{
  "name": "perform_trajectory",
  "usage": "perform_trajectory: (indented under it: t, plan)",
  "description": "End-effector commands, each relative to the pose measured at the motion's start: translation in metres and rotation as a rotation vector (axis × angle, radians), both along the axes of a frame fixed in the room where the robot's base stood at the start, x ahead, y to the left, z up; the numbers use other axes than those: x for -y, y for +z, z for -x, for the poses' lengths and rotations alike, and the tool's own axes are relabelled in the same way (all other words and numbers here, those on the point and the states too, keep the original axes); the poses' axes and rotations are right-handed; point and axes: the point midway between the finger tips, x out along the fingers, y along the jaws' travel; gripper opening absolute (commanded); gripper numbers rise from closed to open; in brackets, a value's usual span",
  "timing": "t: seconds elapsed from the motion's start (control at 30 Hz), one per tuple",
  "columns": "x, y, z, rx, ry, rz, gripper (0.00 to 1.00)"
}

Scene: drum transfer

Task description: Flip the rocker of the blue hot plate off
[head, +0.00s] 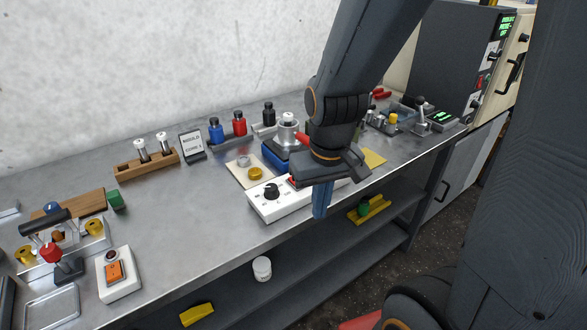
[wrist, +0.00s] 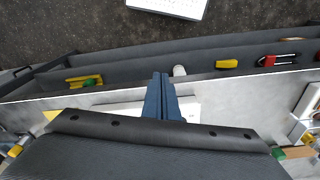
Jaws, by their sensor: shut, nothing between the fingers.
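The blue hot plate (head: 274,155) stands on the metal bench behind my gripper, with a silver vessel (head: 288,130) on it. My forearm and gripper cover its right part, and I cannot make out a rocker on it. In front of it is a white control box (head: 265,210) with a black knob (head: 271,191) and a small red part (head: 292,181) beside my gripper. My gripper (head: 320,204) is shut and empty, its blue fingers pointing down at the bench's front edge. The shut fingers also show in the wrist view (wrist: 162,92), near the bench edge.
A beige mat (head: 248,178) with a brass weight (head: 255,173) lies left of the hot plate. A white switch box (head: 118,285) with an orange rocker stands at the front left. Blue, red and black bottles (head: 239,126) stand behind. A lower shelf (head: 285,285) runs below the bench.

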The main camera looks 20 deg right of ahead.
Motion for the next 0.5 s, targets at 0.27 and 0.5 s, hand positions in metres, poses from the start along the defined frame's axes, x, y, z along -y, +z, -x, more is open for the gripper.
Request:
perform_trajectory:
  t: [0.27,0.5]
  plan:
    - [-0.001,0.024,-0.045,0.013,0.448,0.040,0.00]
    - [0.001,0.058,-0.096,0.031,1.027,0.097,0.00]
